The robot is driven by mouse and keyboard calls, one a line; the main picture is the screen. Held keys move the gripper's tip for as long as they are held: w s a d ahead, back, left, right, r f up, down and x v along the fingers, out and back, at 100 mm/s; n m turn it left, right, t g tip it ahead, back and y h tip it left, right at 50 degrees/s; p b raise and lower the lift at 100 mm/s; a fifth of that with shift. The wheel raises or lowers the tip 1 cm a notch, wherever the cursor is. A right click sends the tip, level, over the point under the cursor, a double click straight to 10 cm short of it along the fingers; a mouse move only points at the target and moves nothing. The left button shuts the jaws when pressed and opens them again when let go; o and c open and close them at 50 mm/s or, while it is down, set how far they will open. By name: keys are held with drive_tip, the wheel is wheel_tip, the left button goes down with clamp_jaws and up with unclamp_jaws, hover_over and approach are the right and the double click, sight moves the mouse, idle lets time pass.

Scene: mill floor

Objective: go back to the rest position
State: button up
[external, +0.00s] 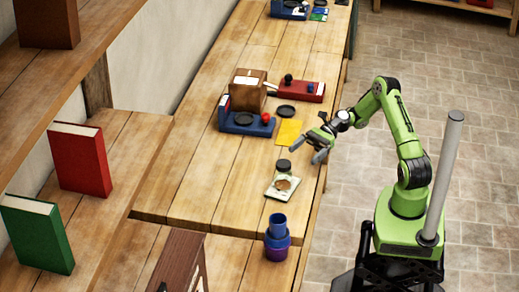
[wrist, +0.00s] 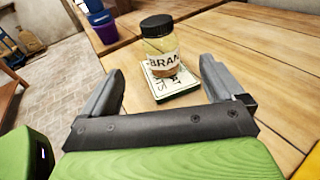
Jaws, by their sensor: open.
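My gripper (external: 319,146) hangs over the right edge of the wooden workbench (external: 190,195), at the end of my green arm. In the wrist view my gripper (wrist: 160,72) has its two fingers spread wide, with nothing held between them. A glass jar with a dark lid and a label reading "BRAN" (wrist: 161,58) stands beyond the fingertips, apart from them. It stands on a white printed card (wrist: 175,87). In the external view the jar (external: 284,167) and card (external: 275,190) are just below and left of my gripper.
A yellow card (external: 289,132), a blue device (external: 247,122), a brown wooden box (external: 248,88) and a red device (external: 300,91) lie farther up the bench. Blue and purple stacked cups (external: 277,235) stand at the near end. Open tiled floor (external: 440,90) lies right of the bench.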

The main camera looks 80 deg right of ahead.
idle(0.3)
drive_tip(key=shift+a, duration=0.25)
drive_tip(key=s+a+r+n+g+h+p, duration=0.4)
drive_tip(key=s+a+r+n+g+h, duration=0.25)
drive_tip(key=n, duration=0.55)
drive_tip(key=s+r+n+t+h+p, duration=0.1)
drive_tip(key=s+r+n+h, duration=0.3)
drive_tip(key=s, duration=0.4)
drive_tip(key=s+r+n+t+h+p, duration=0.2)
drive_tip(key=s+r+n+h+p, duration=0.1)
drive_tip(key=s+r+n, duration=0.4)
drive_tip(key=shift+s+r+n+h, duration=0.25)
drive_tip(key=shift+s+n+h, duration=0.1)
drive_tip(key=shift+s+n, duration=0.3)
drive_tip(key=shift+a+t, duration=0.1)
drive_tip(key=shift+t, duration=0.15)
